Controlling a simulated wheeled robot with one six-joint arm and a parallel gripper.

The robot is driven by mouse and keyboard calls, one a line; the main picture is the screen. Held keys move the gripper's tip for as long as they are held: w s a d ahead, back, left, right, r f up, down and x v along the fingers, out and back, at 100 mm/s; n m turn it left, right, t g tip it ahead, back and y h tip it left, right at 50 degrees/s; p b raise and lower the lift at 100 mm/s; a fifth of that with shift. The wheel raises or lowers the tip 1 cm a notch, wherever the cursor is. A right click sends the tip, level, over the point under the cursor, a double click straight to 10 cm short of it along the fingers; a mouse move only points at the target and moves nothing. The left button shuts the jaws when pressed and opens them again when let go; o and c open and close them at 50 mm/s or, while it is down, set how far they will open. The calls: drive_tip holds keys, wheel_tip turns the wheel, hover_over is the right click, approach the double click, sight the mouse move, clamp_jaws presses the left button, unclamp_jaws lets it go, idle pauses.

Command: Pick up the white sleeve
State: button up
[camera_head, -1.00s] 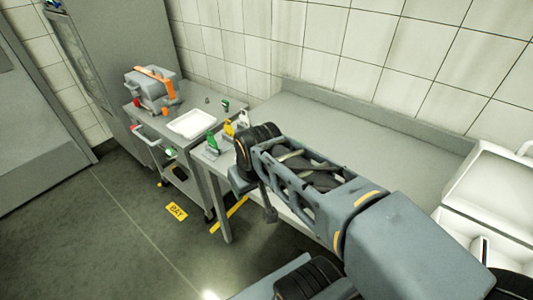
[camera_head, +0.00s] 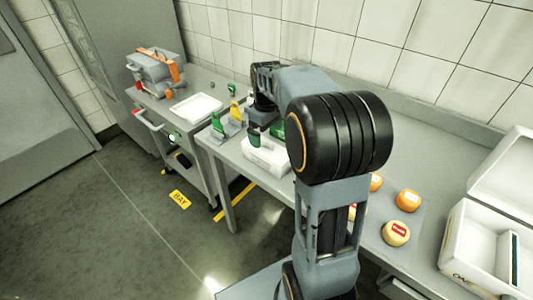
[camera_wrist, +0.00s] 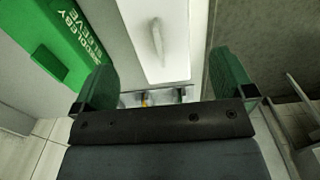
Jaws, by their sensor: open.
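The white sleeve appears to be the white box (camera_head: 265,157) on the table near its front edge, left of my arm in the head view. In the wrist view the white sleeve (camera_wrist: 137,18) has a pale raised ridge and lies ahead of the gap between my fingers. A green sleeve (camera_wrist: 62,30) with white lettering lies beside it on the left. My gripper (camera_wrist: 165,68) is open and empty, with green fingers on either side of the white sleeve's line. I cannot tell the remaining distance. My wrist and arm hide part of the sleeves in the head view.
A green piece (camera_head: 217,125) and a yellow piece (camera_head: 236,112) stand at the table's left end. Several cheese wheels (camera_head: 396,233) lie right of my arm, near an open white case (camera_head: 466,250). A cart with a white tray (camera_head: 196,107) stands left.

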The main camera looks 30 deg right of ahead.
sight(266, 147)
drive_tip(key=shift+w+f, duration=0.1)
drive_tip(key=shift+f, duration=3.65)
drive_tip(key=shift+c, duration=0.5)
drive_tip(key=c, duration=0.7)
